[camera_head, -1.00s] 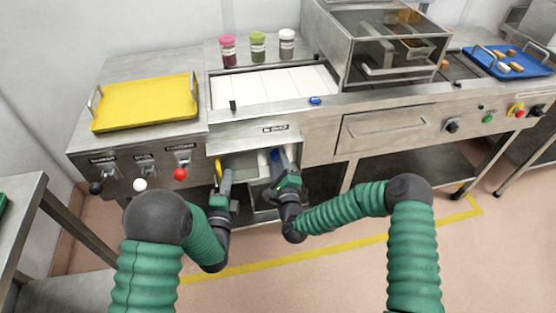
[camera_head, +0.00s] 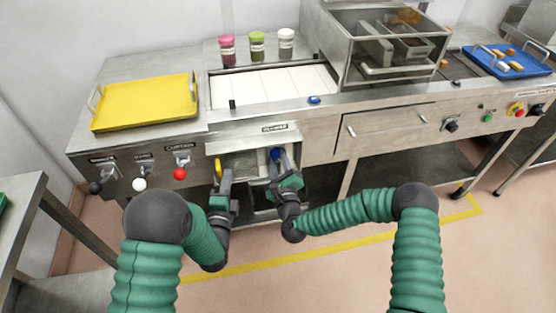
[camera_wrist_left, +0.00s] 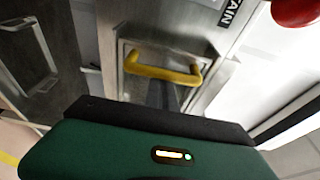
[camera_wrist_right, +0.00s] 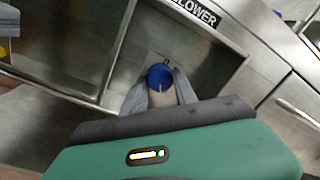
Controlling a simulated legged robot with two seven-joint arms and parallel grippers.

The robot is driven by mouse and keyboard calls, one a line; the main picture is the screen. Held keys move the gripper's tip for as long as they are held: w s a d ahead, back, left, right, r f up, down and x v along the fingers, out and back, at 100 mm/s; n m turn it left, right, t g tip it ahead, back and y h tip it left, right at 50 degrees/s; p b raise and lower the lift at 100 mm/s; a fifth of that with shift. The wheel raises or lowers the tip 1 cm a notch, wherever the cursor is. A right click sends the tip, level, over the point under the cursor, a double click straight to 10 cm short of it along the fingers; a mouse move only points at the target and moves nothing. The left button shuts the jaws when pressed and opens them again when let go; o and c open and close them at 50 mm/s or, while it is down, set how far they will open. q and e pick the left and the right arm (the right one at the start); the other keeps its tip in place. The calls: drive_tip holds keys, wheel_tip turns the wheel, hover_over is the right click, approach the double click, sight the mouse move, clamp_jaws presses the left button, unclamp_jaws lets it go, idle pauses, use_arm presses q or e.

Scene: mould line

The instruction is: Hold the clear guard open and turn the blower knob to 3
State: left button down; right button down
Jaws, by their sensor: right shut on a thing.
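The blower knob is blue (camera_wrist_right: 160,76) and sits in a recess under the BLOWER label; it also shows in the head view (camera_head: 275,154). My right gripper (camera_wrist_right: 160,92) is shut on it, with a finger on each side. I cannot read its setting. The yellow handle (camera_wrist_left: 163,68) is at the left of the recess, also in the head view (camera_head: 218,168). My left gripper (camera_wrist_left: 165,98) is at this handle, its fingers looking close together below and behind it. The clear guard's pane is hard to make out; nothing covers the knob. The right gripper in the head view (camera_head: 279,160) hides part of the recess.
Levers with black, white and red balls (camera_head: 180,174) stand left of the recess. A yellow tray (camera_head: 145,104) and several lidded jars (camera_head: 257,46) are on the counter. A drawer (camera_head: 385,128) is to the right. The floor in front is clear.

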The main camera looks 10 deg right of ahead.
drive_tip(key=shift+d+f, duration=0.1)
drive_tip(key=shift+f, duration=0.2)
drive_tip(key=c, duration=1.3)
unclamp_jaws()
drive_tip(key=o, duration=0.3)
drive_tip(key=shift+r, duration=0.1)
drive_tip(key=shift+o, duration=0.2)
drive_tip(key=shift+s, duration=0.35)
drive_tip(key=s, duration=1.1)
drive_tip(key=shift+s, duration=0.1)
